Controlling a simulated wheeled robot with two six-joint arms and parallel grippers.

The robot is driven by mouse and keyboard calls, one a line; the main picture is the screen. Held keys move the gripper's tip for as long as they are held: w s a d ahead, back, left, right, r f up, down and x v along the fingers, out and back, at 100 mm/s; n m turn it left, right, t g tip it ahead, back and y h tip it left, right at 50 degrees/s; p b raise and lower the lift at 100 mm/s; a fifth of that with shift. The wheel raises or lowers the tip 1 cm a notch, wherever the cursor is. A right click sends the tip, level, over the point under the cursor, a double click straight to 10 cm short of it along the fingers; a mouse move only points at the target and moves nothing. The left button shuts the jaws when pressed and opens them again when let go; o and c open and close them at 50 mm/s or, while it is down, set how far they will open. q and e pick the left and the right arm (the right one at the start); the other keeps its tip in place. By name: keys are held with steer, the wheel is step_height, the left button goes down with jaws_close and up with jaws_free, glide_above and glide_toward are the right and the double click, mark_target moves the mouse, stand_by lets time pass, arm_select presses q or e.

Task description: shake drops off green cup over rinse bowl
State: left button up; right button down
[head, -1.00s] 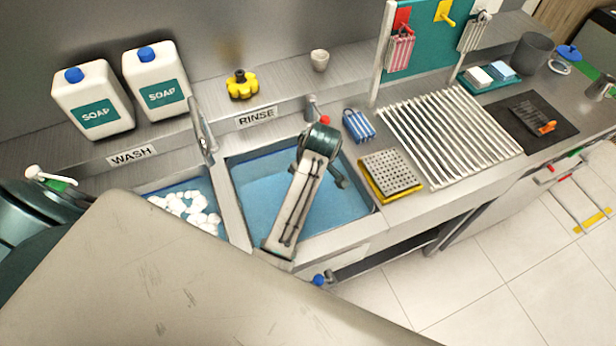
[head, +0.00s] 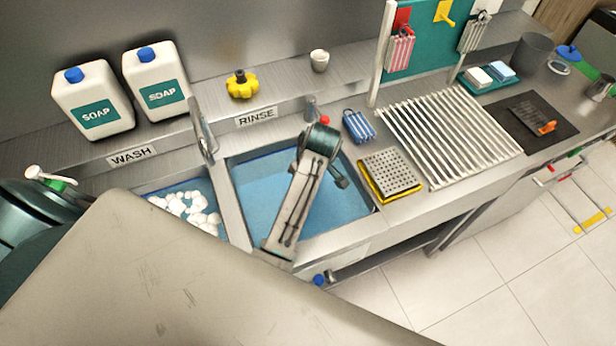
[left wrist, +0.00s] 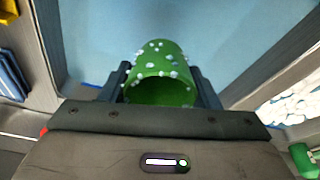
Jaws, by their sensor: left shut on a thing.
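My left gripper (left wrist: 160,74) is shut on the green cup (left wrist: 160,62), seen in the left wrist view. The cup is tilted, its open mouth towards the camera, and white drops or foam dot its outside and rim. Blue water of the rinse bowl (left wrist: 95,38) lies behind and below it. In the head view, my left forearm and wrist reach over the rinse bowl (head: 256,195), marked by the RINSE label (head: 256,117). The gripper fingers and the cup are hidden there. My right gripper is in neither view.
The wash basin (head: 165,188) with white foam lies left of the rinse bowl. Taps (head: 203,135) stand behind. A blue striped cloth (head: 358,126), a sponge under a perforated plate (head: 391,174) and a drying rack (head: 448,135) lie to the right. Soap jugs (head: 94,100) stand at back left.

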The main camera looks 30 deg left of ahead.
arm_select(q)
step_height(320, 180, up, 4)
steer(key=shift+f, duration=2.1)
steer(key=shift+r, duration=0.1)
